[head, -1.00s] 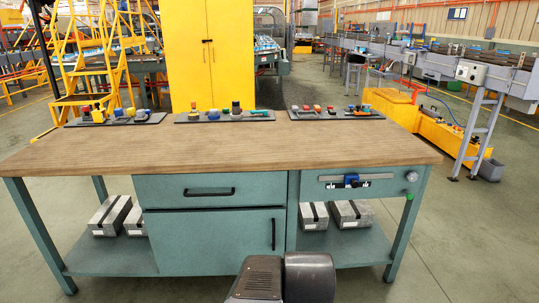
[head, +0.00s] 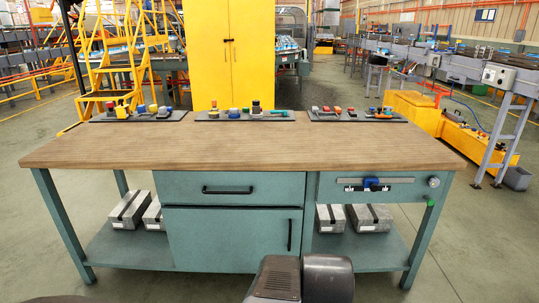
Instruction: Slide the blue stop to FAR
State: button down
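The blue stop (head: 371,183) sits on a grey horizontal rail (head: 400,181) on the teal panel at the right front of the workbench. It stands near the middle of the rail. Small black-and-white markings lie beneath the rail, too small to read. A round grey knob (head: 434,182) is to the right of the rail, with a small green part (head: 431,203) below it. My gripper is not in view. Only dark rounded parts of my own body show at the bottom edge, below and left of the stop.
The wooden workbench top (head: 240,152) is clear in front. Three dark trays of small parts line its back edge, including the middle tray (head: 210,116). A drawer (head: 235,188) and cupboard door (head: 232,232) are shut. Grey boxes (head: 370,217) rest on the lower shelf. Floor is open at right.

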aim_at(372, 183)
jog(key=i+l+z, duration=0.3)
jog(key=i+l, duration=0.15)
jog(key=i+l+z, duration=0.3)
jog(key=i+l, duration=0.15)
jog(key=i, duration=0.05)
